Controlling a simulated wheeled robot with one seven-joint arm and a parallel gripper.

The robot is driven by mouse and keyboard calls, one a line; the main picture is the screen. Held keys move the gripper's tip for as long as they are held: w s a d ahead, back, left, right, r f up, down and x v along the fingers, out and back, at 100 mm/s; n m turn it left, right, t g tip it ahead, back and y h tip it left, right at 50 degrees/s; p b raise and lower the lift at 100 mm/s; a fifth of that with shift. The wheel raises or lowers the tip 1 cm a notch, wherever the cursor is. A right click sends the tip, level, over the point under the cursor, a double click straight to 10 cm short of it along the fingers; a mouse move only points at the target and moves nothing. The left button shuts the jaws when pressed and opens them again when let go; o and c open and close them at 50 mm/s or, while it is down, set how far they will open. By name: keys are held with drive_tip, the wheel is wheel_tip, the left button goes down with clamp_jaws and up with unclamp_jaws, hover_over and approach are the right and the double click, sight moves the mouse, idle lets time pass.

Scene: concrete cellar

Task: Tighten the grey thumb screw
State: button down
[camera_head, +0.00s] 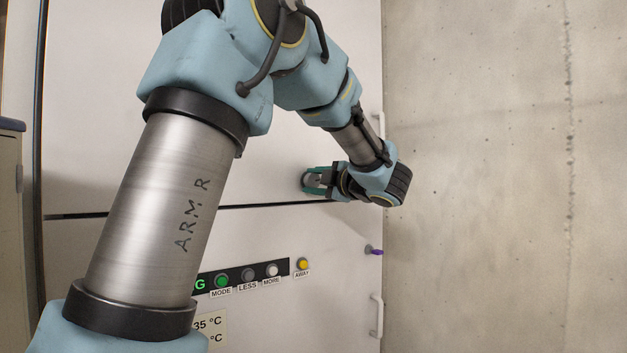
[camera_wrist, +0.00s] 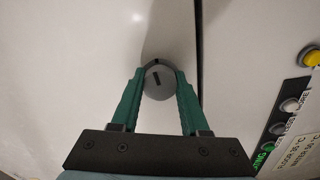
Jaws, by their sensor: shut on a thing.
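The grey thumb screw (camera_wrist: 158,80) is a round grey knob with a dark mark on its face, set on a white panel. In the wrist view it sits between the tips of my gripper (camera_wrist: 159,88), whose green fingers touch it on both sides. My gripper is shut on it. In the head view my gripper (camera_head: 313,181) is at the white panel just above a dark horizontal seam, and the screw shows only partly between the fingers.
Below the seam is a control strip with a green MODE button (camera_head: 222,281), LESS (camera_head: 248,275) and MORE (camera_head: 272,269) buttons, and a yellow AWAY button (camera_head: 303,264). A purple-tipped knob (camera_head: 376,252) and white handle (camera_head: 376,316) are at the panel's right edge. A concrete wall (camera_head: 500,180) stands right.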

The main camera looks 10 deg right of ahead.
drive_tip(key=shift+m, duration=0.6)
drive_tip(key=shift+c, duration=2)
unclamp_jaws()
drive_tip(key=shift+s, duration=0.1)
drive_tip(key=b+v, duration=0.4)
drive_tip(key=v, duration=0.6)
drive_tip(key=shift+s+d, duration=0.2)
drive_tip(key=shift+s, duration=0.05)
